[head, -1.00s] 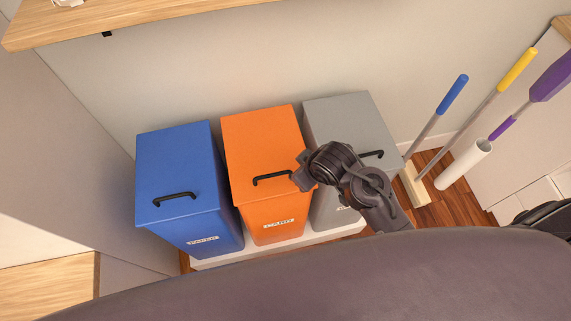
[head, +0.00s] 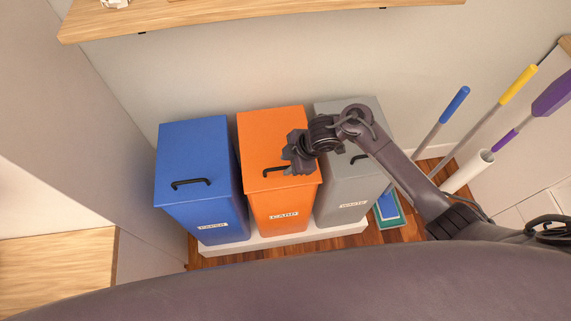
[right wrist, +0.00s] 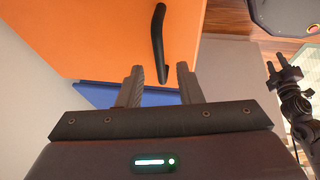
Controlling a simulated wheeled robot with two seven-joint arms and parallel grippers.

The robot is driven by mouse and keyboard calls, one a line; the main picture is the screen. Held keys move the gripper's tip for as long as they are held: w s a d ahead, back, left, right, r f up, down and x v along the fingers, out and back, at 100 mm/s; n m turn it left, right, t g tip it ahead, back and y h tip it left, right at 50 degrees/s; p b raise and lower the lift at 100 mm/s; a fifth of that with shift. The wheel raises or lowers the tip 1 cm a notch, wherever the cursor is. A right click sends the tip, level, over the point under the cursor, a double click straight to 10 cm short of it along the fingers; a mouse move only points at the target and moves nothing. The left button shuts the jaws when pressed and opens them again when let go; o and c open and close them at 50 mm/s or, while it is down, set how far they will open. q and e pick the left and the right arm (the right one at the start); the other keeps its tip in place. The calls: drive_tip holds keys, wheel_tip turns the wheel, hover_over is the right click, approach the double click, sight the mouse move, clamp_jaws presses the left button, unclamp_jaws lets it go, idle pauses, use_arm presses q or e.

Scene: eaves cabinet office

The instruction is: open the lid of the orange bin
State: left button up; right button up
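The orange bin (head: 281,205) stands between two other bins, its lid (head: 270,128) lying shut, with a black bar handle (head: 274,171) near the front edge. My right gripper (head: 290,158) is over the right part of this lid, close to the handle. In the right wrist view my right gripper's two fingers (right wrist: 160,88) are apart with nothing between them. The handle (right wrist: 158,42) lies ahead of the gap, apparently not between the fingers.
A blue bin (head: 192,160) stands left and a grey bin (head: 350,190) right, all on a white plinth (head: 285,239). Mop handles and a white tube (head: 468,171) stand at the right. A wooden shelf (head: 250,12) juts out above.

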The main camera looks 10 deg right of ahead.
drive_tip(key=shift+x, duration=1)
drive_tip(key=shift+c, duration=0.3)
clamp_jaws()
